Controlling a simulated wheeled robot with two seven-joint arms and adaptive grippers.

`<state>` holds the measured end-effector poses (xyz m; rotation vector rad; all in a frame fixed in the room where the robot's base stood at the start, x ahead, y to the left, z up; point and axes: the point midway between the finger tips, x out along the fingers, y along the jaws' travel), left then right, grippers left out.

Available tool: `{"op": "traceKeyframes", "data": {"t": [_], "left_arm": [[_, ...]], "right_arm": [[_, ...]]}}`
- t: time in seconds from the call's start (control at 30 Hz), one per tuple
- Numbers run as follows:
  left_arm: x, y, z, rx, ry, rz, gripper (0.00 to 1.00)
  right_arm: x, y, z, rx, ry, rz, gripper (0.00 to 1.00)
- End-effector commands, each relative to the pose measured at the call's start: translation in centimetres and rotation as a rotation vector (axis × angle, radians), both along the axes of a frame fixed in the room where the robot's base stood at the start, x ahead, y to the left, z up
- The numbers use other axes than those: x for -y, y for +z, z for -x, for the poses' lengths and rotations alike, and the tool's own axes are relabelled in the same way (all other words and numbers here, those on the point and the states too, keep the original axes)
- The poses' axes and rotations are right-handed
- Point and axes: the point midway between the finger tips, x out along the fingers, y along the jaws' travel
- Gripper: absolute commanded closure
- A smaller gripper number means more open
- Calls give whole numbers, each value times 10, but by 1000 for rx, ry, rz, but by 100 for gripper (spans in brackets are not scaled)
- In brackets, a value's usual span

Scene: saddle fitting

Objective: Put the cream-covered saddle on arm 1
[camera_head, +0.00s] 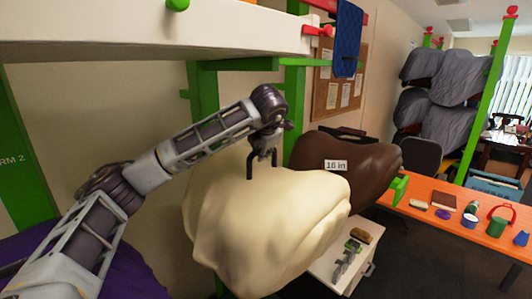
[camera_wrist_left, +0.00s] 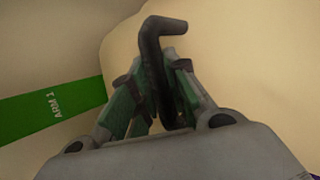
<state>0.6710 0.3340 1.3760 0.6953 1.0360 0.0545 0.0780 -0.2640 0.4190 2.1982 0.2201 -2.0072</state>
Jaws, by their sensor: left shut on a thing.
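The cream-covered saddle (camera_head: 275,225) is in the middle of the head view, and its cover fills much of the left wrist view (camera_wrist_left: 230,70). My left gripper (camera_head: 263,152) is above its top, shut on the dark handle that stands up from it. In the left wrist view, the gripper's fingers (camera_wrist_left: 155,85) close around this bent dark bar (camera_wrist_left: 152,50). A green piece marked ARM 1 (camera_wrist_left: 55,108) shows beside the saddle in the left wrist view. The saddle hides its own underside, so I cannot tell whether it rests on the arm. My right gripper is out of view.
A brown saddle (camera_head: 345,165) tagged "16 in" sits close on the right. A purple cover (camera_head: 140,265) and a green post marked ARM 2 (camera_head: 22,165) are at left. A white beam (camera_head: 150,30) runs overhead. An orange table (camera_head: 450,225) with several small items stands right.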

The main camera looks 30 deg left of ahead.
Motion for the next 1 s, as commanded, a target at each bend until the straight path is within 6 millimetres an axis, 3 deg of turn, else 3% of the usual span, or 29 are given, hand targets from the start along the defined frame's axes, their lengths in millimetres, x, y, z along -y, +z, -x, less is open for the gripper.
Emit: {"op": "traceKeyframes", "data": {"t": [0.5,1.0], "left_arm": [[1,-27,0,7,-2,1,100],[1,-31,0,8,-1,2,100]], "right_arm": [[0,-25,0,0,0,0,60],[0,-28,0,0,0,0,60]]}}
